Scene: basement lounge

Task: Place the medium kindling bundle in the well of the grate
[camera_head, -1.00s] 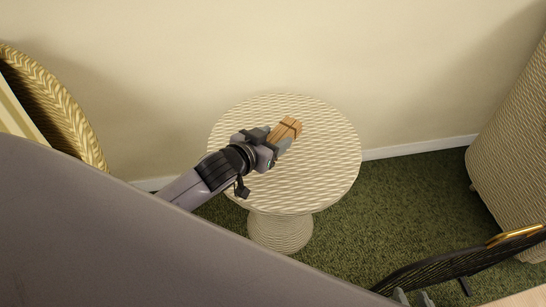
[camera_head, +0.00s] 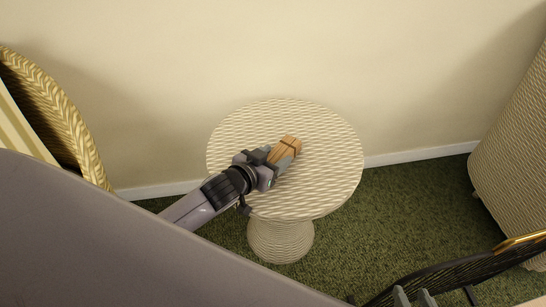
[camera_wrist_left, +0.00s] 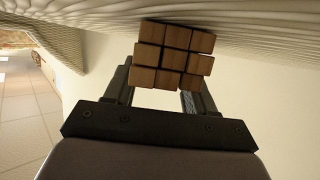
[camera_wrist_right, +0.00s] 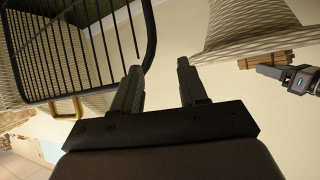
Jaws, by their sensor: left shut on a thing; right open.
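A kindling bundle (camera_head: 286,149) of light wooden sticks with a dark band is between the fingers of my left gripper (camera_head: 273,158), at the round woven side table. In the left wrist view the stick ends (camera_wrist_left: 174,55) show as a stacked block between the fingers, close to the woven surface. The bundle also shows at the right of the right wrist view (camera_wrist_right: 266,60). My right gripper (camera_wrist_right: 160,90) is open and empty; its fingertips show at the bottom of the head view (camera_head: 413,297). A black barred basket-like frame (camera_wrist_right: 85,45), possibly the grate, is beyond it.
The woven pedestal table (camera_head: 325,180) stands by the cream wall; its top is otherwise bare. A woven chair back (camera_head: 62,110) is at left and a woven piece of furniture (camera_head: 515,165) at right. Green carpet (camera_head: 400,215) lies between.

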